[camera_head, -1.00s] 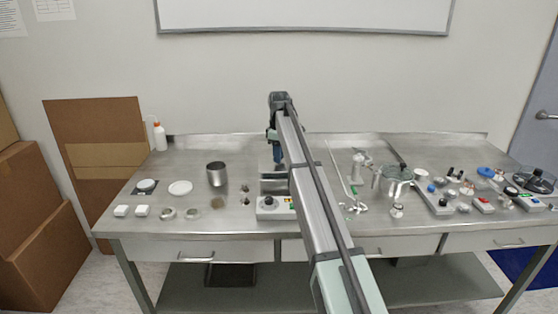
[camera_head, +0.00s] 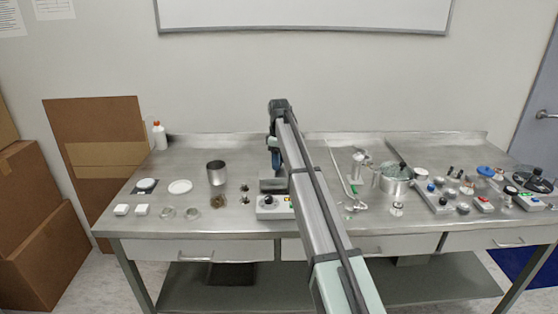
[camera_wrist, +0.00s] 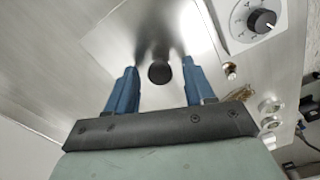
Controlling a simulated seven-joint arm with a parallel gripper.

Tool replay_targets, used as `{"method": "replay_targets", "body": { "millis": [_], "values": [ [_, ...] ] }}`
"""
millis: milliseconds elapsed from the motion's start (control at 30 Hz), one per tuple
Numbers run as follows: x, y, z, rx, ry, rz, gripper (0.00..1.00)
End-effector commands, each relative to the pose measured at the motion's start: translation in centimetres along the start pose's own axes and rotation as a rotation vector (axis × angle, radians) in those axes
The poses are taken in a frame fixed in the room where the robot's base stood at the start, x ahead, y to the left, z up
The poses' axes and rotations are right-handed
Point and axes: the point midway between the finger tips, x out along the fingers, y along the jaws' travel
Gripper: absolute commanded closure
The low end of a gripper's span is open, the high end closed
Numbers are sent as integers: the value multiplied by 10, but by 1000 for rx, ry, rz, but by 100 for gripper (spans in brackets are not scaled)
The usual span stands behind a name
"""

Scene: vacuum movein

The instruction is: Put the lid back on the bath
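The bath (camera_head: 272,207) is a box with a white front panel and a black dial, near the middle of the bench. The dial panel (camera_wrist: 258,22) also shows at the upper right in the wrist view. The lid (camera_wrist: 112,38) is a flat shiny metal plate with a round black knob (camera_wrist: 159,72). My gripper (camera_wrist: 159,66) is open, its two blue fingers on either side of the knob with gaps on both sides. In the head view my gripper (camera_head: 276,162) is low behind the bath's front. I cannot tell whether the lid lies on the bath or behind it.
Left of the bath stand a metal beaker (camera_head: 216,172), a white dish (camera_head: 180,187) and small jars. On the right are a metal pot (camera_head: 396,182), glassware and several small items. My arm crosses above the bench and hides part of its middle.

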Motion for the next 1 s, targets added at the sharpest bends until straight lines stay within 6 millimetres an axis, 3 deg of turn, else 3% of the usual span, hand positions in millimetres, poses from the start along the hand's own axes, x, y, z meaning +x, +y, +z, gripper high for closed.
{"method": "replay_targets", "body": {
  "millis": [367,1000],
  "values": [
    [-8,0,0,0,1,1,46],
    [-112,1,0,0,0,1,46]
  ]
}}
